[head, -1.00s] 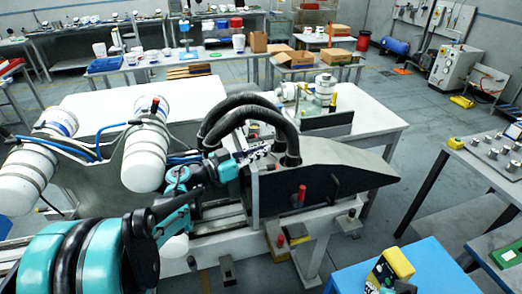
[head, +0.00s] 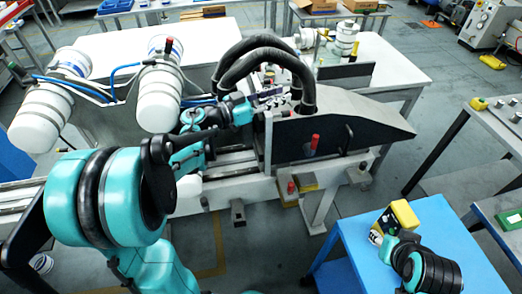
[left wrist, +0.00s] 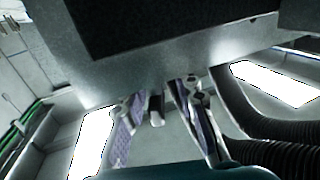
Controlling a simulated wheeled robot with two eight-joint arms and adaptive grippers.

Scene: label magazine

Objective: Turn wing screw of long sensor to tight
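My left gripper (head: 266,97) is at the label machine (head: 335,125), beside the black hoses. The left wrist view shows its two fingers (left wrist: 163,125) apart below a grey metal block (left wrist: 160,70). A small dark post (left wrist: 156,103) hangs from the block between the fingers, with visible gaps; it may be the wing screw, but I cannot make out wings. I cannot single out the long sensor.
Thick black hoses (head: 262,60) arch close to my left gripper. Two white cylinders (head: 158,100) stand left of it. A yellow and black object (head: 398,218) lies on the blue table (head: 352,240). Grey floor is clear between the machine and the right bench (head: 490,120).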

